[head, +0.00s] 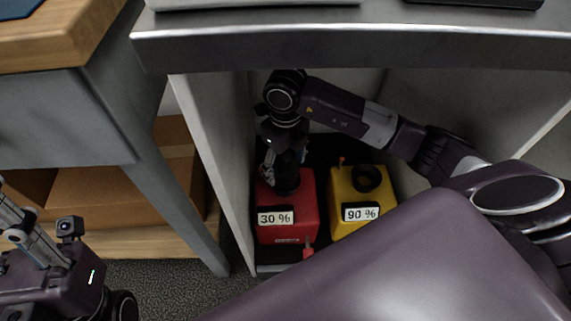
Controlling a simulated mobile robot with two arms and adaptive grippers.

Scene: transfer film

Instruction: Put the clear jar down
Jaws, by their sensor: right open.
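I cannot make out a clear jar in the head view. My right arm reaches into an open cabinet, and its right gripper (272,165) points down over the red container (308,205) labelled "30 %". The right gripper is open. Its fingertips are partly hidden by its own dark body, and I cannot tell whether it touches the container. My left gripper (28,235) is at the lower left, outside the cabinet and cut off by the frame edge; whether it is open or shut does not show.
A yellow container (345,188) labelled "90 %" with a dark round opening stands right of the red one. The cabinet's left wall (215,140) and top edge (350,48) bound the space. A cardboard box (110,195) lies under the wooden-topped table (60,40) at left.

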